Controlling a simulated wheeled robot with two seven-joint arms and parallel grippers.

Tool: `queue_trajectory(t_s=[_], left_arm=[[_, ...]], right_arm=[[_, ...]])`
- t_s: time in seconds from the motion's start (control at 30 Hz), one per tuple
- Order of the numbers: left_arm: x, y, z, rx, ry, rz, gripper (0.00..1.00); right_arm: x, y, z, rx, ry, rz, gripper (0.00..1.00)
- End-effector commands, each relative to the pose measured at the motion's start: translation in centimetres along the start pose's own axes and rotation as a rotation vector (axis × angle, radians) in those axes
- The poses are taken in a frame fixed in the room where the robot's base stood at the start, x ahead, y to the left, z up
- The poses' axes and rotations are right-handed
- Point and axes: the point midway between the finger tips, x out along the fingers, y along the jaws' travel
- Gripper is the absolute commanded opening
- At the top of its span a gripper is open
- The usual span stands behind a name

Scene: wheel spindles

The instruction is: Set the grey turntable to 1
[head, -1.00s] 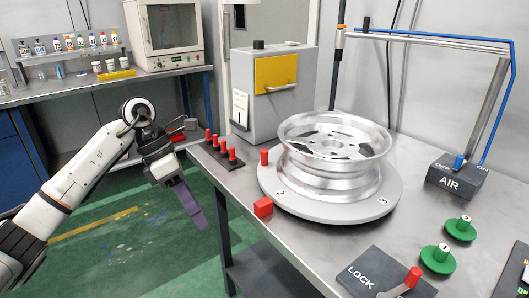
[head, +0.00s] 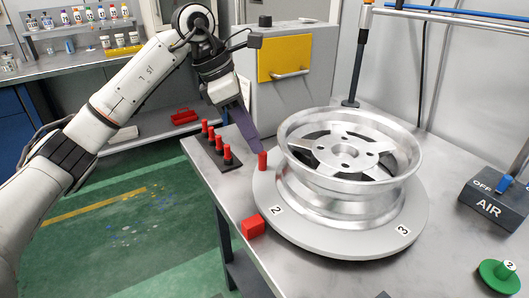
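The grey turntable (head: 300,240) lies on the metal table with a silver wheel rim (head: 350,165) on top. Labels 2 (head: 277,210) and 3 (head: 403,230) show on its near edge; no label 1 is visible on it. A red peg (head: 263,161) stands upright at its left edge. A red block (head: 253,226) sits on the table beside the turntable, near label 2. My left gripper (head: 258,147) points down with its purple fingertips close behind the peg. Contact cannot be told. The fingers overlap in this view, so their opening is unclear. My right gripper is out of view.
A black rack with several red pegs (head: 222,155) stands left of the turntable. Behind it is a grey cabinet with a yellow panel (head: 286,52). An AIR switch box (head: 494,197) and a green knob (head: 500,275) are at the right. The table's left front edge is close.

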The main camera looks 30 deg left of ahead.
Motion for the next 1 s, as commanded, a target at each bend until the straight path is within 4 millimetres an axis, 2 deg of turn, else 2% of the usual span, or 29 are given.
queue_trajectory(t_s=[0.03,0.1,0.3,0.47,0.7,0.87,1.0], left_arm=[[1.2,-0.1,-0.1,0.001,0.003,-0.004,0.25],[2.5,-0.1,0.0,0.001,0.001,-0.003,0.25],[5.1,-0.1,0.0,0.001,0.001,-0.002,0.25],[5.9,0.0,0.0,0.001,0.000,0.000,0.25],[5.9,0.0,0.0,0.001,0.000,0.000,0.25],[5.9,0.0,0.0,0.001,0.000,0.000,0.00],[5.9,0.0,0.0,0.001,0.000,0.000,0.00]], right_arm=[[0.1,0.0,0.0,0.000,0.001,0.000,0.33],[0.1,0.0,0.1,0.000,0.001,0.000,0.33],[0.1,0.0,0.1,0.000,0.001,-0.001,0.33],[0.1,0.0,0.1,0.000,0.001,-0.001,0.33],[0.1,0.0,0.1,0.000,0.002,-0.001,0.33],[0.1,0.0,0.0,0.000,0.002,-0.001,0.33],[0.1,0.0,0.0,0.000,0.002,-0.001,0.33]])
